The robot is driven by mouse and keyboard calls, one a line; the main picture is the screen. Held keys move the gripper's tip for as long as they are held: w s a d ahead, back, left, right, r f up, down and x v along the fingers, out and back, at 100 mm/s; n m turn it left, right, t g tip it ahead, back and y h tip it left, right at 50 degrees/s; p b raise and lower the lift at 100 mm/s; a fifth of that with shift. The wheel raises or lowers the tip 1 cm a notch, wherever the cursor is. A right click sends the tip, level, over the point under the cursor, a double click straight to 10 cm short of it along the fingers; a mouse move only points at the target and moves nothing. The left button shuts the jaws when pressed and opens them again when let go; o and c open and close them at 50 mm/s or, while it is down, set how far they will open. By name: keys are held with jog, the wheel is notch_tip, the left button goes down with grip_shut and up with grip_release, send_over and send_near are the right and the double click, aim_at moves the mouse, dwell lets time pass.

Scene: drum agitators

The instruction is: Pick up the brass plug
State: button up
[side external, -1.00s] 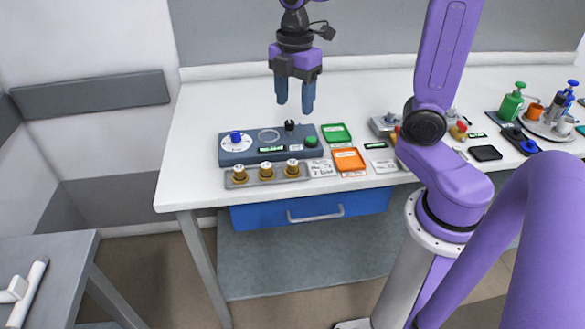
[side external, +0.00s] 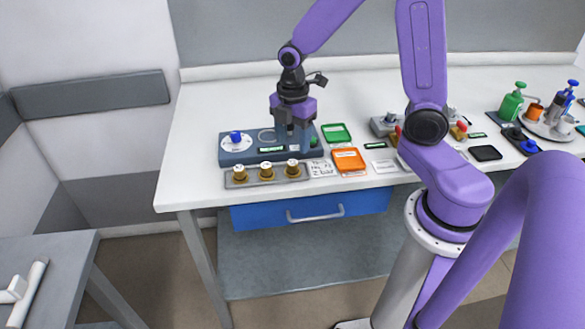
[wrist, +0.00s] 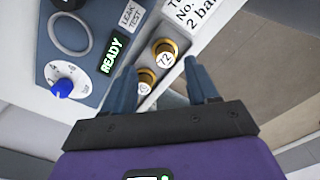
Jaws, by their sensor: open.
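Three brass plugs with white-marked tops stand upright in a row in a grey holder (side external: 279,179) at the bench front: left (side external: 239,174), middle (side external: 266,171) and right (side external: 292,168). The wrist view shows one plug (wrist: 165,50) marked 72 and another (wrist: 146,80) closer to my gripper. My gripper (side external: 293,140) is open and empty, pointing down, over the right part of the blue-grey test panel behind the plugs. In the wrist view, both plugs show in the gap between my fingers (wrist: 160,72). Contact with the panel cannot be told.
The blue-grey panel (side external: 228,157) carries a blue knob (side external: 236,136), a ring and a READY display (wrist: 112,56). Green (side external: 336,133) and orange (side external: 348,159) trays lie to its right. White bench top is clear to the left and behind.

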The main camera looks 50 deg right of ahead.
aim_at(293, 162)
jog(key=f, duration=0.2)
jog(key=a+f, duration=0.1)
jog(key=f, duration=0.1)
jog(key=shift+s+f, duration=0.1)
jog(key=shift+s, duration=0.3)
jog(key=shift+f, duration=0.7)
grip_shut()
